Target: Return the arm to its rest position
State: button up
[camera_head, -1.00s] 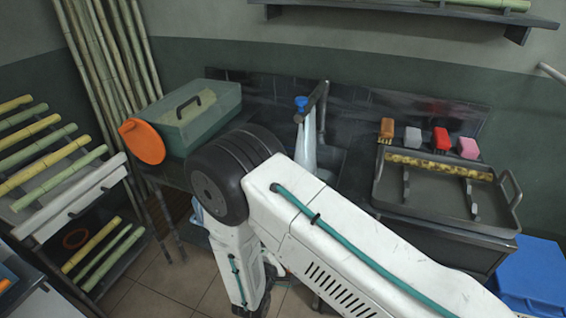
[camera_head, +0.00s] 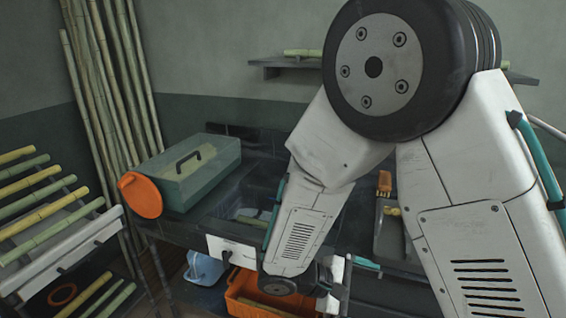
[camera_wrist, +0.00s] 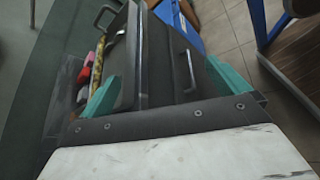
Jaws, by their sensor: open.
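My gripper (camera_wrist: 166,92) shows in the wrist view with its two teal fingers wide apart and nothing held between them. Beyond the fingers is a dark metal tray (camera_wrist: 124,60) with handles, on a dark unit. In the head view my white arm is folded up high on the right, its large black joint near the top. The forearm runs down toward the counter, and the gripper end (camera_head: 345,283) is low in the picture, partly hidden by the arm. The tray (camera_head: 388,238) is mostly hidden behind the arm there.
A green box (camera_head: 185,170) with an orange disc (camera_head: 140,195) stands on the dark counter. An orange crate (camera_head: 245,292) and a light-blue container (camera_head: 204,268) are below. Cane lies on a rack (camera_head: 62,255) at left.

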jog(key=s+d+r+m+y, duration=0.4)
jog(key=s+r, duration=0.4)
jog(key=r, duration=0.2)
jog(key=s+d+r+m+t+y, duration=0.1)
jog(key=s+d+r+m+y, duration=0.3)
jog(key=s+r+m+y, duration=0.3)
notch_tip(320, 180, up, 4)
jog(key=shift+s+d+y, duration=0.35)
jog(key=shift+s+y, duration=0.25)
jog(key=shift+y, duration=0.5)
